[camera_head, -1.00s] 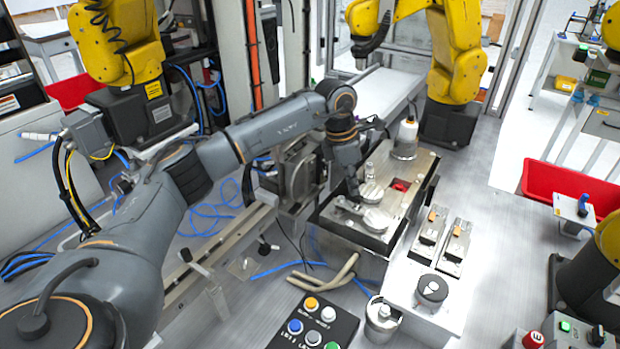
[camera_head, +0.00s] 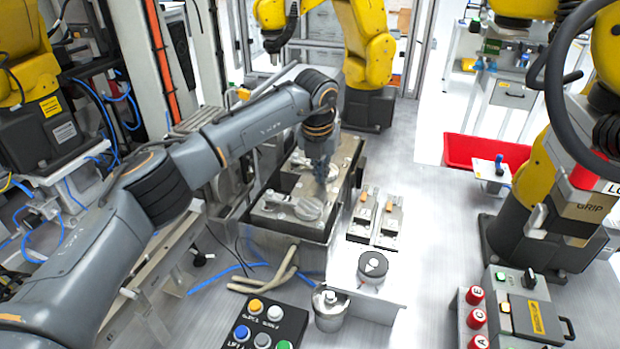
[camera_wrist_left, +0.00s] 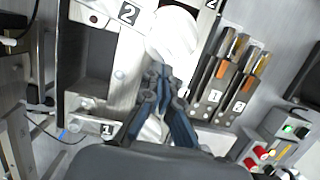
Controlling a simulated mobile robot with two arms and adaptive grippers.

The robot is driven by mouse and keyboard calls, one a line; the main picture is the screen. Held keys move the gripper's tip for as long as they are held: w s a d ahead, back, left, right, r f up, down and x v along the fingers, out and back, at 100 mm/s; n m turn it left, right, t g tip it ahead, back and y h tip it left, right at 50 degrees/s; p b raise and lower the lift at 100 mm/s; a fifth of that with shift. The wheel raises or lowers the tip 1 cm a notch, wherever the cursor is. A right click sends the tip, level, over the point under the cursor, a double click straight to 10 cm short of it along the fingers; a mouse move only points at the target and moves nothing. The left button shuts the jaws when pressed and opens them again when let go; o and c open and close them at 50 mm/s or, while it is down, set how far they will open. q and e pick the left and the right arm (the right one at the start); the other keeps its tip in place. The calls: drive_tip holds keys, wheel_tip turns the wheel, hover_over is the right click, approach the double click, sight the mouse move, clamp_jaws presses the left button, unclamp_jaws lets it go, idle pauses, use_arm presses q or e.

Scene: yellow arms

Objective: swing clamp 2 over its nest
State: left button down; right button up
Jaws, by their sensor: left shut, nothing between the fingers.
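Clamp 2 is the rear swing clamp, with a pale round pad (camera_head: 333,174) at its end. Its pad shows as a white disc in the left wrist view (camera_wrist_left: 173,33), beside the label "2". My left gripper (camera_head: 320,172) is shut and empty, with its fingertips down at this pad; it also shows in the wrist view (camera_wrist_left: 165,75). I cannot tell whether they touch. The pad lies where the red nest was seen, and the nest is hidden. Clamp 1 (camera_head: 308,208) lies in front on the same fixture (camera_head: 290,229). My right gripper is not in view.
Two small labelled blocks (camera_head: 375,218) stand right of the fixture. A yellow arm (camera_head: 365,45) stands behind.

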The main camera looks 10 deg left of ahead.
use_arm(q)
drive_tip(key=shift+w+d+n, duration=0.6)
drive_tip(key=shift+w+n, duration=0.2)
drive_tip(key=shift+n, duration=0.3)
drive_tip(key=shift+r, duration=0.1)
